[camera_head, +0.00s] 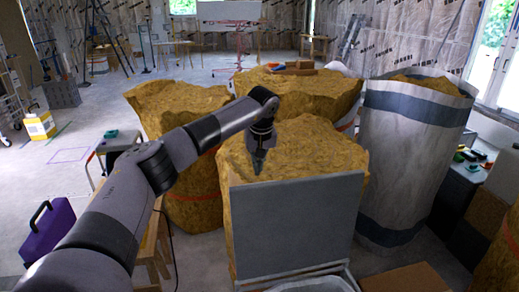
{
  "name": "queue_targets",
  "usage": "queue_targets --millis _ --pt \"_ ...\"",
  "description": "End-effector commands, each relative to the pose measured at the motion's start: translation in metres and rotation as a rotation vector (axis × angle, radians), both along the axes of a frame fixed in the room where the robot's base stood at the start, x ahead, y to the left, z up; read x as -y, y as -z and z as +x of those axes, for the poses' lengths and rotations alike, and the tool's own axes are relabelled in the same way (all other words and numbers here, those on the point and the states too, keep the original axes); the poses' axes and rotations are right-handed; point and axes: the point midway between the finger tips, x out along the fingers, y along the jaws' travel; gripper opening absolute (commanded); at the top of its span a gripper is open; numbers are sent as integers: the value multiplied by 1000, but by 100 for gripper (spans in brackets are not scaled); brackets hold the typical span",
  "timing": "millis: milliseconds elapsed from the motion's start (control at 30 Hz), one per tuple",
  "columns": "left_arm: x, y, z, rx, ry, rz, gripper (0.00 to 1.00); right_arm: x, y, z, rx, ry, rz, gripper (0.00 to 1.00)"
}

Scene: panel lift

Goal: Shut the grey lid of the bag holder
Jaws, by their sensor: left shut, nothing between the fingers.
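The grey lid (295,228) stands upright, with its flat face toward me, in front of a yellow-brown insulation bale (310,147). At its foot, at the bottom edge of the view, part of the bag holder's frame (346,275) shows with a pale bag (312,286) in it. The rest of the holder is cut off. My left gripper (257,168) points down, shut and empty, just beyond the lid's top edge near its left end. It overlaps the bale's top in the view; I cannot tell whether it touches the lid or bale. My right gripper is not in view.
More insulation bales (175,105) stand behind and to the left. A tall white-and-grey sack (407,150) stands close on the right. A purple toolbox (48,232) is at the left. Cardboard (407,279) lies at the bottom right. Open floor shows at the left.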

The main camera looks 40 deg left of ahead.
Motion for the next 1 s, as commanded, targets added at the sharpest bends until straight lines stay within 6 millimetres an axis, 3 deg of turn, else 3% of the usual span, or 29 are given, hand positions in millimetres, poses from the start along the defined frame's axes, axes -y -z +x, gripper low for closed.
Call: queue_targets --millis 67,400,1000 --pt "-3 16 2 -5 -1 0 0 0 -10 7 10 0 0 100" --pt "22 11 -20 1 2 0 0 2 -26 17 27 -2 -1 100" --pt "27 12 -23 5 0 2 0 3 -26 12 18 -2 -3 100"
